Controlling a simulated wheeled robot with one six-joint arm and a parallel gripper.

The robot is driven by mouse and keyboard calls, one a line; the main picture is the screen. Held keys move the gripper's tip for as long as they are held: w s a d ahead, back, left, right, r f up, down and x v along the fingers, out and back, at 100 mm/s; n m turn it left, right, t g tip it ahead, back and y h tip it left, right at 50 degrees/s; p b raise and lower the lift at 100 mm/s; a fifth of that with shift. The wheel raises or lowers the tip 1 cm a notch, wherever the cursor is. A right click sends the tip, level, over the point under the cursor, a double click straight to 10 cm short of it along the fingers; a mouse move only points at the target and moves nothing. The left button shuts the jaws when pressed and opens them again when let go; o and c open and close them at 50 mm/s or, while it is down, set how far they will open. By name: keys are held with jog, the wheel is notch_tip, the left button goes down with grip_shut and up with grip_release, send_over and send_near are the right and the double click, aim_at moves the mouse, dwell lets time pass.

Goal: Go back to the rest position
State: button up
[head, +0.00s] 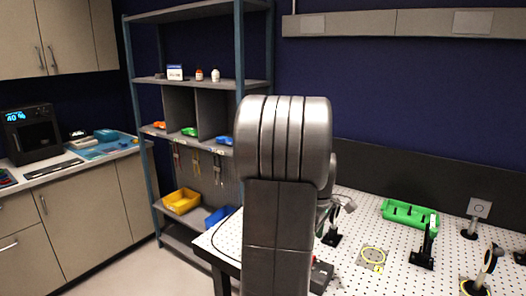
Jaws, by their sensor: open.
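My arm rises through the middle of the view as a large silver column with a rounded joint. My gripper is not clearly seen; it appears hidden behind the arm. Small grey parts show just right of the joint, but I cannot tell what they belong to. The white perforated table (345,272) lies behind and to the right of the arm.
A grey shelf unit (190,78) with a yellow bin (182,201) and blue bin (219,216) stands left. A counter with a black machine (34,133) is far left.

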notch_tip(320, 180, down, 7)
jog(key=shift+f, duration=0.1)
jog(key=shift+m, duration=0.3)
jog(key=m, duration=0.3)
jog(key=shift+m+p, duration=0.4)
jog(key=m, duration=0.4)
jog(key=shift+m, duration=0.3)
jog(key=m+p, duration=0.1)
jog(key=m, duration=0.3)
jog(key=shift+m, duration=0.3)
jog(key=shift+m+p, duration=0.4)
jog(key=shift+m, duration=1.9)
